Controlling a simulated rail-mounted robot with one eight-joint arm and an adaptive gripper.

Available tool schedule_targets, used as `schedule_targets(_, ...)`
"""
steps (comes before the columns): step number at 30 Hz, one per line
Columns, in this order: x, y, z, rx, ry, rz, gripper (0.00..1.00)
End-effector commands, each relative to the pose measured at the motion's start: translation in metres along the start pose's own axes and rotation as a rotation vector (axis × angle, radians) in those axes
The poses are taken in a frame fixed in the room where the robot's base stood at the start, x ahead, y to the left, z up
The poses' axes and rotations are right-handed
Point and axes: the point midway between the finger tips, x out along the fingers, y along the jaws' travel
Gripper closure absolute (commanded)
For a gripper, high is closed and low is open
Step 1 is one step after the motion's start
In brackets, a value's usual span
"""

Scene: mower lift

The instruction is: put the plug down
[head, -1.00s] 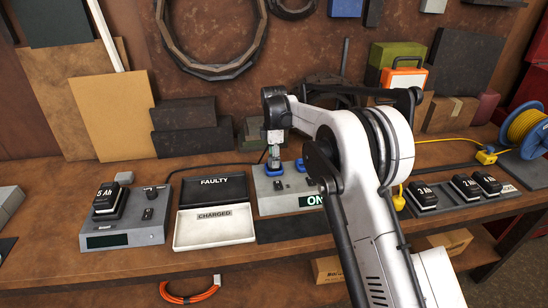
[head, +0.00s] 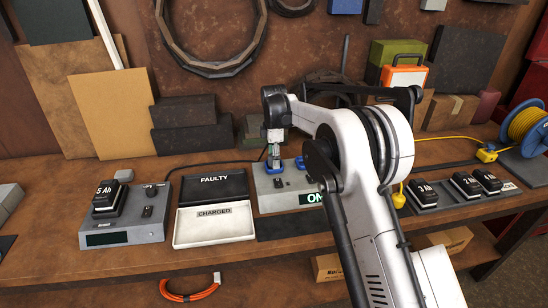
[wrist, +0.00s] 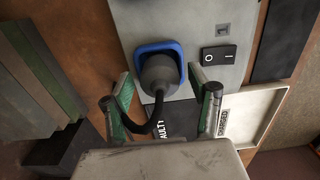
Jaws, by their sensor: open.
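The grey round plug (wrist: 158,75) sits at the blue-rimmed socket (wrist: 173,46) on the grey unit (wrist: 138,18) in the wrist view, and looks seated in it. Its black cord bends down between my fingers. My gripper (wrist: 165,100) is open, with one green-padded finger on each side of the plug and cord, apart from the plug's body. In the head view my gripper (head: 274,158) points down over the back left of the grey unit (head: 265,205). The plug is hard to make out there.
The tray (head: 182,230) marked FAULTY and CHARGED lies just left of the unit. Further left is a charger (head: 150,232) with a 5 Ah battery (head: 108,198). A rocker switch (wrist: 219,54) is beside the socket. Several batteries stand at right.

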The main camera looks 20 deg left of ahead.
Motion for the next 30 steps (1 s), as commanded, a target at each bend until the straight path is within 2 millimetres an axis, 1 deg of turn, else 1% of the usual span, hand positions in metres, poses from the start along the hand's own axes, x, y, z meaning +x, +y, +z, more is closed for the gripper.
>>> schedule_targets(5, -0.017, 0.0, 0.0, 0.0, 0.0, 0.0, 0.45)
schedule_targets(12, -0.066, 0.0, 0.0, 0.0, 0.0, 0.0, 0.45)
schedule_targets(18, -0.102, 0.0, 0.0, 0.0, 0.0, 0.0, 0.45)
schedule_targets(21, -0.114, 0.0, 0.0, 0.0, 0.0, 0.0, 0.45)
schedule_targets(24, -0.121, 0.0, 0.0, 0.0, 0.0, 0.0, 0.45)
schedule_targets(30, -0.126, 0.0, 0.0, 0.0, 0.0, 0.0, 0.45)
